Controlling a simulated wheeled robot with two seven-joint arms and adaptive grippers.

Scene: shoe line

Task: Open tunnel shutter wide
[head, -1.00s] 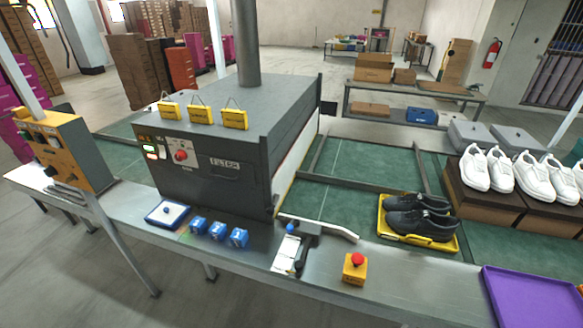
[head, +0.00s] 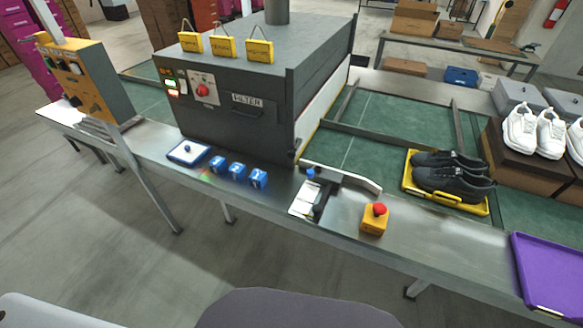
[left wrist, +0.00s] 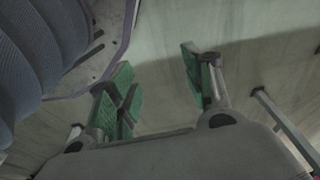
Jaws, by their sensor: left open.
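The dark grey tunnel machine (head: 235,110) stands across the green conveyor in the head view. A long pale panel (head: 322,112) covers its right side; I cannot tell for sure whether it is the shutter or how far open it is. A lever with a blue knob (head: 311,173) and a pale bar (head: 345,177) sit on the metal ledge by the tunnel's near right corner. My left gripper (left wrist: 160,95) shows in the left wrist view, its green-padded fingers apart and empty over the plain grey floor. It is away from the tunnel. My right gripper is not seen.
A yellow box with a red button (head: 375,218), several small blue blocks (head: 237,171) and a white-and-blue pad (head: 188,152) sit on the ledge. Black shoes lie in a yellow tray (head: 452,199) on the belt. A purple tray (head: 545,275) is at right. The floor in front is clear.

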